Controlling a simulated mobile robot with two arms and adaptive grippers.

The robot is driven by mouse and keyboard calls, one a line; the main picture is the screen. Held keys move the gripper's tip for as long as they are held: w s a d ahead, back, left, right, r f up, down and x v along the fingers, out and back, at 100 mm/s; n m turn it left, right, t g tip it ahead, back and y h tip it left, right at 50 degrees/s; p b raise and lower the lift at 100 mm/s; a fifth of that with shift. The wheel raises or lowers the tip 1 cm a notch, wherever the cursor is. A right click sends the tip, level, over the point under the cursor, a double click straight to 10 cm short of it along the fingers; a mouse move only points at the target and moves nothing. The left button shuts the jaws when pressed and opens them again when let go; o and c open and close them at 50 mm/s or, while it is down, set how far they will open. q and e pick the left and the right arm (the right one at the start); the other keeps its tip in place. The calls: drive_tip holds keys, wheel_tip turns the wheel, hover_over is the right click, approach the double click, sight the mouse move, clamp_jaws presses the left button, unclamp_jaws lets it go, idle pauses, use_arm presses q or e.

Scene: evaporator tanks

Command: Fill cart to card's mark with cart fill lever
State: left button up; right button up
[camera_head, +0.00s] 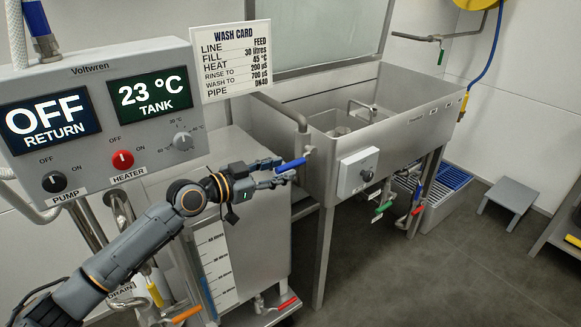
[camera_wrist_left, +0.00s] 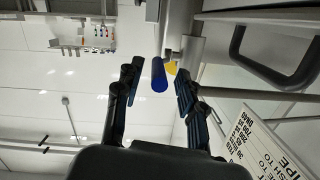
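The wash card (camera_head: 231,60) reads "FILL 30 litres". The steel cart (camera_head: 262,240) stands under a pipe with a blue-handled lever (camera_head: 290,166), which I take as the cart fill lever. A pale level scale (camera_head: 217,262) runs down the cart's front; its liquid level is not clear. My left gripper (camera_head: 279,172) is at the blue lever. In the left wrist view the fingers (camera_wrist_left: 155,90) are spread, with the blue lever (camera_wrist_left: 159,75) between them and gaps on both sides. My right gripper is not in view.
The control panel (camera_head: 100,110) shows "OFF RETURN" and "23 °C TANK". Red-handled (camera_head: 282,305) and orange-handled (camera_head: 186,313) valves sit low on the cart. The floor at right is partly clear.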

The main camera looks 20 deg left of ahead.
use_arm(q)
drive_tip(key=v, duration=0.7)
drive_tip(key=shift+s, duration=0.2)
